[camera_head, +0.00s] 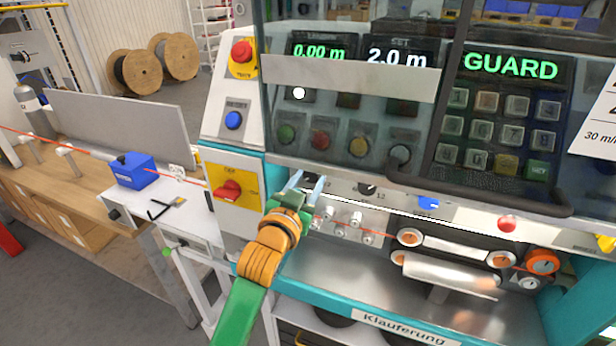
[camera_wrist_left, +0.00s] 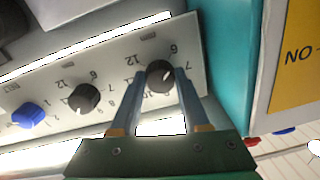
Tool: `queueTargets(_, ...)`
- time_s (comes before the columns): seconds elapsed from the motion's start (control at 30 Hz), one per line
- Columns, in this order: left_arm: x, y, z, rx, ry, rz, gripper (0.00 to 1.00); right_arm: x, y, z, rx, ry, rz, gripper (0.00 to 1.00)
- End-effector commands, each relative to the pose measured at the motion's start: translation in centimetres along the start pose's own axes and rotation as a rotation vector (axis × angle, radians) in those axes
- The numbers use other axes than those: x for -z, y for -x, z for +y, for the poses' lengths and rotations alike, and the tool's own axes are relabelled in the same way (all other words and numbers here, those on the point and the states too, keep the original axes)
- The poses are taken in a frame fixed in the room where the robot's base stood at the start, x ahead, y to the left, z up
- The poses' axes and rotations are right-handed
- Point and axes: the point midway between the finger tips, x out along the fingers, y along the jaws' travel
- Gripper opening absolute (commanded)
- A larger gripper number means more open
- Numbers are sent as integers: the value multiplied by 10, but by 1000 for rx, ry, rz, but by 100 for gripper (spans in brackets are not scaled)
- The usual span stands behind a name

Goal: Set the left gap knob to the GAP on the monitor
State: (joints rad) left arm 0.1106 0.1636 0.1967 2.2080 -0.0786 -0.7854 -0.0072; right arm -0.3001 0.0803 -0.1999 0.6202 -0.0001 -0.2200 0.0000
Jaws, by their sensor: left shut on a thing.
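The left gap knob (camera_wrist_left: 160,76) is a round black knob with a white pointer line, on a pale strip with printed numbers. My left gripper (camera_wrist_left: 166,74) has its two blue-grey fingers on either side of this knob and is shut on it. In the head view my left gripper (camera_head: 306,184) reaches the left end of the knob strip and hides that knob. A second black knob (camera_wrist_left: 84,97) sits beside it, also seen in the head view (camera_head: 367,188). The monitor (camera_head: 510,66) reads GUARD in green; no GAP value is legible. My right gripper is not in view.
A blue knob (camera_head: 428,203) and a red knob (camera_head: 507,223) are farther right along the strip. A dark-handled clear guard (camera_head: 450,187) hangs just above. A yellow panel with a red switch (camera_head: 229,190) stands left of my gripper. Rollers (camera_head: 450,272) lie below.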

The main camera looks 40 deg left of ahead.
Motion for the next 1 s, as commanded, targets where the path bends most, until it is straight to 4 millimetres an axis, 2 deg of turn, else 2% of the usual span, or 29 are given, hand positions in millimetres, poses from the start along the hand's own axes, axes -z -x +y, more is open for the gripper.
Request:
queueTargets(0.3,0,0,0,0,91,-4,0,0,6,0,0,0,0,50)
queueTargets(0.8,0,0,0,-1,106,-4,0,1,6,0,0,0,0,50)
queueTargets(0.83,0,0,0,-1,106,-4,54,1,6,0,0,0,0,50)
queueTargets(0.9,0,0,0,-1,105,-4,72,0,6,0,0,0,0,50)
queueTargets(0.93,0,0,0,-1,105,-4,76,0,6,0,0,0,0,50)
queueTargets(1.0,0,0,0,-1,105,-4,76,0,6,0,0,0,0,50)
